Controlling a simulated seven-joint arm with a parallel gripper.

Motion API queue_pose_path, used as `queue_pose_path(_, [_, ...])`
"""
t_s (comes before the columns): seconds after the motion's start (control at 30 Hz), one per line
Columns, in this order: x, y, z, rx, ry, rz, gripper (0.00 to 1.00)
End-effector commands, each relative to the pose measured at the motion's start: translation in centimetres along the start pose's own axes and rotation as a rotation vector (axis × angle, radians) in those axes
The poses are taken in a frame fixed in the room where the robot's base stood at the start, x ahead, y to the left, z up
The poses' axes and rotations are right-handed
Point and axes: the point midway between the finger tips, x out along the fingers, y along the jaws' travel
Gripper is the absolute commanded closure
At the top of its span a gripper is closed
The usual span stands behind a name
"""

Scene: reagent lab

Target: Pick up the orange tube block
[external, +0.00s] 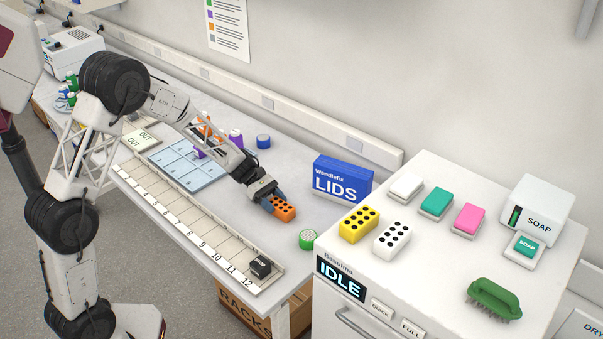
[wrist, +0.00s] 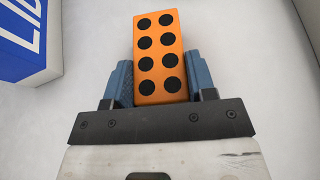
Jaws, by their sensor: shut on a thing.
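The orange tube block (external: 282,208) has black round holes on its top face. It is between the fingers of my gripper (external: 269,201), over the bench to the left of the blue LIDS box. In the wrist view the orange block (wrist: 158,58) points away from me, with the blue fingers of my gripper (wrist: 160,88) closed on its two sides. I cannot tell whether the block touches the bench or is slightly above it.
The blue LIDS box (external: 342,180) stands close to the right. A green lid (external: 308,239) lies in front. A numbered strip (external: 190,222) runs along the bench edge, with a black block (external: 260,266) on it. Yellow (external: 359,224) and white (external: 392,238) blocks sit on the white machine.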

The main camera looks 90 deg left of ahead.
Motion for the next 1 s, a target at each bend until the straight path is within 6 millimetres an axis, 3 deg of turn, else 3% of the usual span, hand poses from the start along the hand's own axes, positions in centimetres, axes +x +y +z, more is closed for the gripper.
queue_pose_path(0.33, [-0.6,0.0,1.4,0.003,0.000,0.001,0.77])
queue_pose_path(0.8, [-3.1,0.0,7.5,0.003,0.000,0.001,0.77])
queue_pose_path(1.0, [-3.7,0.0,9.0,0.002,0.000,0.000,0.77])
